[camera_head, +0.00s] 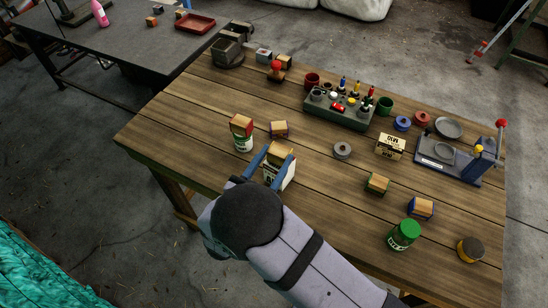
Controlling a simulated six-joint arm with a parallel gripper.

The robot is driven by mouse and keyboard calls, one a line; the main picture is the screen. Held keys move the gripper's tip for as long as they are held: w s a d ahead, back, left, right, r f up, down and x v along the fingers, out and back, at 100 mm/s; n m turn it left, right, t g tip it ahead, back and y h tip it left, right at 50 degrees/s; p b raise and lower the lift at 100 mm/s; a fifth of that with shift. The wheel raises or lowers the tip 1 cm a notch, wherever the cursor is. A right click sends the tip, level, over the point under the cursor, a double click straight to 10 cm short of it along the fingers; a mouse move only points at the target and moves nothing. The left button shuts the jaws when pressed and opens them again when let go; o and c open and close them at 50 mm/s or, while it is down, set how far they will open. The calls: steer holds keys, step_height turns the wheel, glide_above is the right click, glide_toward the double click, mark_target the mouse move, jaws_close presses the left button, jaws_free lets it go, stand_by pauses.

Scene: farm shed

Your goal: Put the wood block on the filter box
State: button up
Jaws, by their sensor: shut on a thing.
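My gripper (281,161) has blue fingers and is shut on a wood block (281,151) with a pale top. The block is at the top of a white box (285,179) with dark markings, near the table's left front edge. The box looks like the filter box, but its label is mostly hidden. The fingers and arm hide part of it. I cannot tell whether the block touches the box or hangs just above it.
A red-sided block sits on a green-and-white can (243,143) to the left. Another block (279,129) lies behind my gripper. Bare wood lies between.

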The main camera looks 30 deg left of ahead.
steer(key=o, duration=0.6)
steer(key=shift+f, duration=0.15)
steer(key=o, duration=0.4)
steer(key=shift+o, duration=0.2)
steer(key=shift+r, duration=0.25)
steer(key=shift+s+f, duration=0.15)
steer(key=shift+s, duration=0.2)
steer(key=s+b, duration=0.4)
steer(key=s, duration=0.7)
steer(key=shift+s, duration=0.2)
